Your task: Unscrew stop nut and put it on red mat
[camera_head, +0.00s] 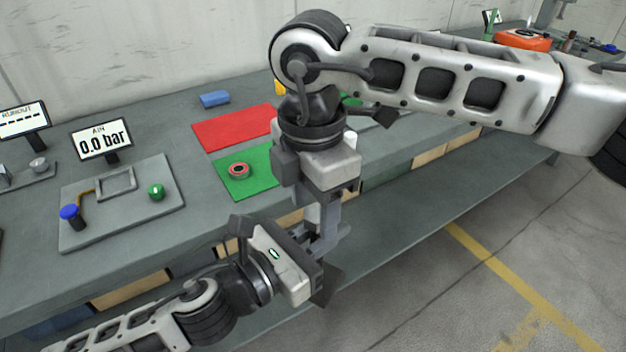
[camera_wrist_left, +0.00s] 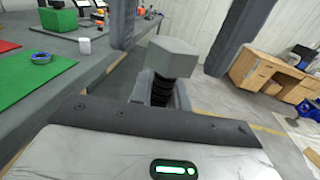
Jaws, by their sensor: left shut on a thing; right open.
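My left gripper (camera_head: 318,262) is shut on the screw jack, off the front edge of the bench. In the left wrist view a black threaded screw (camera_wrist_left: 162,92) stands up from it, topped by a grey hexagonal piece (camera_wrist_left: 172,57), which looks like the stop nut. My right gripper (camera_wrist_left: 183,45) comes down from above and is open, with one dark finger on each side of the hexagonal piece. Whether they touch it, I cannot tell. In the head view the right gripper (camera_head: 325,228) largely hides the jack. The red mat (camera_head: 235,128) lies bare on the bench.
A green mat (camera_head: 232,188) with a small round ring (camera_head: 238,170) lies in front of the red mat. A blue block (camera_head: 214,99) is behind.

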